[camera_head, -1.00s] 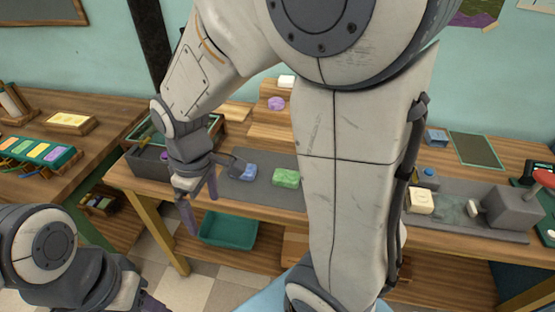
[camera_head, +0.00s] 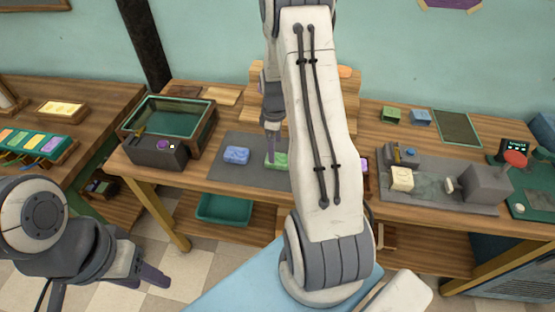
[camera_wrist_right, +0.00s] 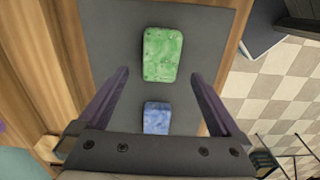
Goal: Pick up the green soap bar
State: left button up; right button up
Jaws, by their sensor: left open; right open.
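The green soap bar (camera_head: 277,161) lies on the grey mat, partly hidden by my right gripper (camera_head: 272,150), which points down just above or at it. In the right wrist view the green bar (camera_wrist_right: 163,54) shows whole, ahead of the open fingers (camera_wrist_right: 158,76), with nothing held between them. A blue soap bar (camera_head: 236,155) lies on the mat to its left; in the wrist view it (camera_wrist_right: 157,117) appears between the fingers, below them. Whether the fingers touch the green bar cannot be told. My left gripper (camera_head: 110,284) is open and empty, low over the floor at left.
The grey mat (camera_head: 223,176) is on the wooden table. A dark box (camera_head: 157,153) and a green-lined tray (camera_head: 175,118) stand left. A wooden stepped stand (camera_head: 345,93) is behind my right arm. A small green block (camera_head: 390,115) lies further right, near a press (camera_head: 485,185).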

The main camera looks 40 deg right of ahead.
aim_at(277, 158)
jog(key=f, duration=0.1)
jog(key=f+p, duration=0.1)
jog(key=f, duration=0.2)
jog(key=shift+s+d+f+p, duration=0.1)
jog(key=shift+s+d+p, duration=0.05)
jog(key=shift+s+p, duration=0.2)
jog(key=shift+w+f, duration=0.1)
jog(key=shift+f, duration=0.4)
jog(key=c, duration=1.5)
jog(key=shift+r, duration=0.15)
